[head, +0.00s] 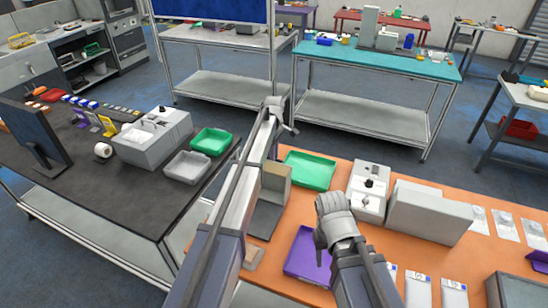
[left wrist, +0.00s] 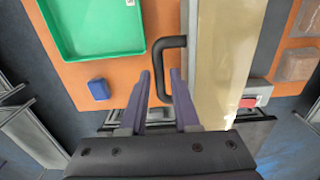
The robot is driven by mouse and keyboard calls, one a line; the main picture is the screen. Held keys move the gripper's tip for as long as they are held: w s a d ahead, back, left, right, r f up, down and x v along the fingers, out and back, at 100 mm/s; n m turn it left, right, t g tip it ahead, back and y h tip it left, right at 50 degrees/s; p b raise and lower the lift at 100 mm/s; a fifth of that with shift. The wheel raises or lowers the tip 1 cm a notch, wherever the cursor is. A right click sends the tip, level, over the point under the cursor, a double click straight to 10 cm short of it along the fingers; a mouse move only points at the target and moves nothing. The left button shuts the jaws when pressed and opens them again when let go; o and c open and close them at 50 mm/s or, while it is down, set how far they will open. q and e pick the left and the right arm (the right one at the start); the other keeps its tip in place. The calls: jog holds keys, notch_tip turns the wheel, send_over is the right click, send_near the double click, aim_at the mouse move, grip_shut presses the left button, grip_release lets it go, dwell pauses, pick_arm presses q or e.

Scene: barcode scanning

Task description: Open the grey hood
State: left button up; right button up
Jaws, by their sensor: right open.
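The grey hood looks like a beige-grey panel (left wrist: 222,60) in the left wrist view, with a dark bent handle (left wrist: 170,42) on its side. In the head view, a grey-tan box (head: 275,182), probably the same unit, is partly hidden behind my left arm. My left gripper (left wrist: 161,74) has its fingers apart, with the handle's bar between the fingertips; I cannot tell whether they touch it. In the head view my left gripper (head: 277,107) is high at the far side. My right gripper (head: 328,222) is open and empty above the orange table, near the purple tray.
The orange table (head: 505,275) holds a green tray (head: 309,170), a purple tray (head: 308,262), a white device (head: 369,190) and a grey box (head: 428,212). A small blue block (left wrist: 99,89) lies beside the green tray. A dark table (head: 85,180) stands at left.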

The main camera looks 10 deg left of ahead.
pick_arm(q)
jog(key=shift+c, duration=0.4)
grip_shut()
dwell(0.9)
